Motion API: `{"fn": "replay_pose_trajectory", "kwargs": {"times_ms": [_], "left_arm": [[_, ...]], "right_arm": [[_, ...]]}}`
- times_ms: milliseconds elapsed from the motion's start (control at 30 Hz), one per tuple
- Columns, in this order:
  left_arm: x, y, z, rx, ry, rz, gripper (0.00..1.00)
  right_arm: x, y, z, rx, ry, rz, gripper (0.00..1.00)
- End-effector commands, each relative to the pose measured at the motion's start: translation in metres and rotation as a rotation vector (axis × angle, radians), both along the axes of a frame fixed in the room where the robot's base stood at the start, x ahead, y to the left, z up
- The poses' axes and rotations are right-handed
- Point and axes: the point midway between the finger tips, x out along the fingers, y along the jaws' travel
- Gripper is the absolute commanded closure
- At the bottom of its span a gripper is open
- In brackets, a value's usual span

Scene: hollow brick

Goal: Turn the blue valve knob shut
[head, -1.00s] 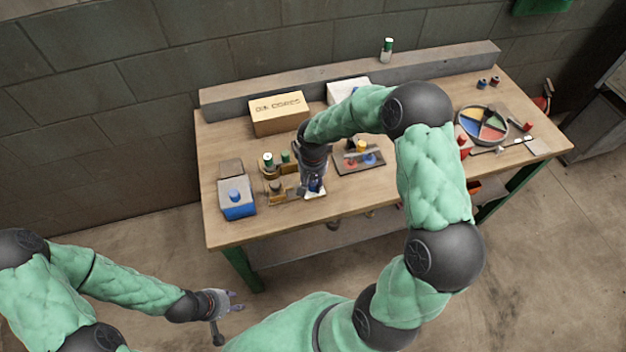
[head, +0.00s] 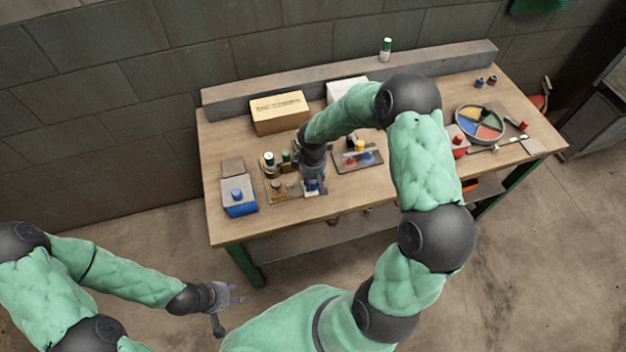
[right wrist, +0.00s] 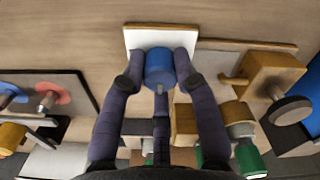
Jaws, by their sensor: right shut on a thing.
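The blue valve knob (right wrist: 159,68) sits on a white plate (right wrist: 135,40) in the right wrist view. My right gripper (right wrist: 160,72) has its fingers closed against the knob's two sides. In the head view the right gripper (head: 314,188) is low over the front of the workbench, and only a little of the blue knob shows beneath it. My left gripper (head: 236,294) hangs in front of the bench, away from everything on it, with its fingers apart and empty.
A box with a blue front (head: 240,208) stands left of the right gripper. Brass fittings (head: 276,190) and green-capped bottles are close beside it. A dark tray with coloured knobs (head: 345,167) lies to its right. A cardboard box (head: 280,112) stands behind.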

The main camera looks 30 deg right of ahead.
Motion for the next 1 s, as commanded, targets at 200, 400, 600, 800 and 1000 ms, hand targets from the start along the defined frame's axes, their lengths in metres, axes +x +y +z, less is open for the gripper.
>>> {"fn": "replay_pose_trajectory", "kwargs": {"times_ms": [200,400,600,800,1000], "left_arm": [[0.0,0.0001,0.0007,0.0,0.0,0.0,0.6],[-0.0001,0.0,0.0006,0.0,0.0,0.0,0.6],[0.0,0.0,0.0006,0.0,0.0,0.0,0.6],[-0.0001,0.0,0.0006,0.0,0.0,0.0,0.6],[0.0001,0.0,0.0006,0.0,0.0,0.0,0.6]], "right_arm": [[0.0045,-0.0007,0.0025,-0.001,-0.012,0.014,1.0],[0.0047,-0.0005,0.0025,0.0,-0.013,0.014,1.0],[0.004,-0.0003,0.0022,-0.001,-0.011,0.013,0.46],[0.0021,-0.0001,0.001,0.0,-0.005,0.013,0.46],[0.0017,-0.0002,0.0073,-0.001,-0.005,0.013,0.46]]}}
